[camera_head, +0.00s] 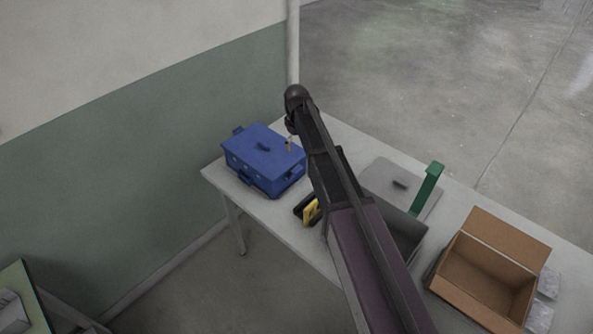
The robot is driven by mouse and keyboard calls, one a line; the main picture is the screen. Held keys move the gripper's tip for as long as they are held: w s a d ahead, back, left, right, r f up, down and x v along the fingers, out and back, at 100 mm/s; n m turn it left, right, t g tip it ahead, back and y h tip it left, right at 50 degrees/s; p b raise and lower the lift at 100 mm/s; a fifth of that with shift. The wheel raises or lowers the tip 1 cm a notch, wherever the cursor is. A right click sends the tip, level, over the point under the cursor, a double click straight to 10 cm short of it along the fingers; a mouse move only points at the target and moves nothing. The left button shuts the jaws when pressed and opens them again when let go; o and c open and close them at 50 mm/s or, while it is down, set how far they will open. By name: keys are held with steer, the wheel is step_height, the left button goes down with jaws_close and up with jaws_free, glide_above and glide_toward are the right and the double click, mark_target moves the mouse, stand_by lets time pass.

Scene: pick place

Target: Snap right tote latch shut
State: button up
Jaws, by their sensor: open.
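The blue tote (250,163) stands at the left end of the white table with its lid on and a handle on top. Blue fittings project from its sides, one at the back left (238,131) and one at the right (294,172). They are too small to tell which is the right latch or whether it is shut. My gripper (289,147) is over the tote's right rear edge, partly hidden by my arm. It is open and seems empty; I cannot tell if it touches the tote.
A black and yellow item (311,211) lies right of the tote on the white table (281,214). Further right are a grey bin (408,235), a green upright piece (427,188) and an open cardboard box (487,278). A wall stands behind left.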

mark_target(297, 169)
steer(key=shift+f, duration=0.25)
step_height(297, 169, down, 13)
steer(key=b, duration=1.3)
steer(key=shift+f+b, duration=0.15)
steer(key=shift+b, duration=0.2)
steer(key=c, duration=1.1)
